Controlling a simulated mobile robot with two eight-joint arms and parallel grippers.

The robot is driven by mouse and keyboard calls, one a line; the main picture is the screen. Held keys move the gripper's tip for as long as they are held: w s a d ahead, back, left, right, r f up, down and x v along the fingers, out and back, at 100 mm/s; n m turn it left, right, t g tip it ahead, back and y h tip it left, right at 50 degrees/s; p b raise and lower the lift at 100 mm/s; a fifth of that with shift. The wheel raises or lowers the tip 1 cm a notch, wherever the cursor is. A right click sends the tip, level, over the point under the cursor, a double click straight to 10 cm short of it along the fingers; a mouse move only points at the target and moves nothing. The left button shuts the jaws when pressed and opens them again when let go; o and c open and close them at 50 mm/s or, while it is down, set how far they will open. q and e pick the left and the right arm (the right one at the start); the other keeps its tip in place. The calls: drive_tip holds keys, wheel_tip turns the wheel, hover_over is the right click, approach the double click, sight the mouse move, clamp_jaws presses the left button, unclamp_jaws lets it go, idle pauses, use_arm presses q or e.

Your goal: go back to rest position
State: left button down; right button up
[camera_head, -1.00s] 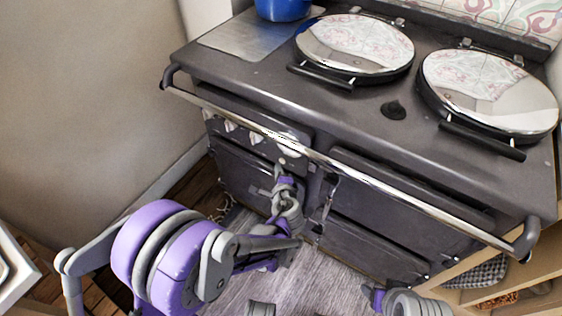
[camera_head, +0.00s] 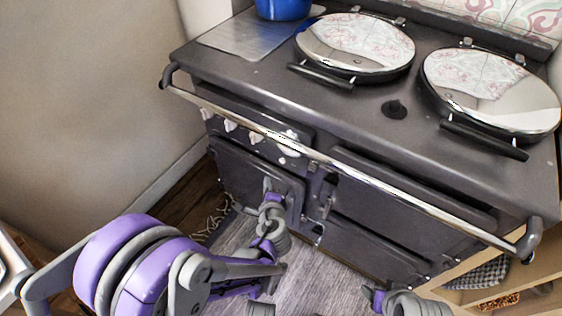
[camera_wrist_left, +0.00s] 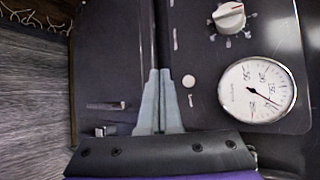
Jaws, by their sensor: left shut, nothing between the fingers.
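My left gripper (camera_head: 267,186) is in front of the stove's left lower door, below the control panel. In the left wrist view its fingers (camera_wrist_left: 160,76) are closed together and hold nothing. The dark grey range stove (camera_head: 250,179) fills the middle of the head view. In the left wrist view its front shows a knob (camera_wrist_left: 229,17) and a round dial (camera_wrist_left: 257,90) to the right of the fingers. I cannot tell whether the fingertips touch the stove. Part of my right arm (camera_head: 415,304) shows at the bottom edge; its gripper cannot be made out.
A long rail (camera_head: 330,163) runs along the stove's front edge. Two round shiny lids (camera_head: 355,42) cover the hot plates, and a blue pot (camera_head: 283,8) stands at the back left. A wooden shelf unit (camera_head: 490,285) is at the right. Grey wooden floor (camera_head: 320,279) shows below.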

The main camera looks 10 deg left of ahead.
idle(0.4)
use_arm(q)
drive_tip(key=s+a+r+n+g, duration=0.35)
drive_tip(key=s+a+n, duration=0.25)
drive_tip(key=s+n, duration=0.3)
drive_tip(key=s+d+n+g+h, duration=0.35)
drive_tip(key=s+n, duration=0.55)
drive_tip(key=s, duration=0.7)
wheel_tip(320, 180, up, 25)
drive_tip(key=w+p, duration=0.1)
drive_tip(key=p, duration=2)
drive_tip(key=shift+w+a+f+h+p, duration=0.15)
drive_tip(key=shift+w+a+h+p, duration=0.05)
drive_tip(key=shift+h+p, duration=0.2)
use_arm(e)
wheel_tip(320, 180, up, 25)
drive_tip(key=w+t, duration=0.1)
drive_tip(key=shift+w+f, duration=0.15)
use_arm(q)
drive_tip(key=shift+s, duration=0.1)
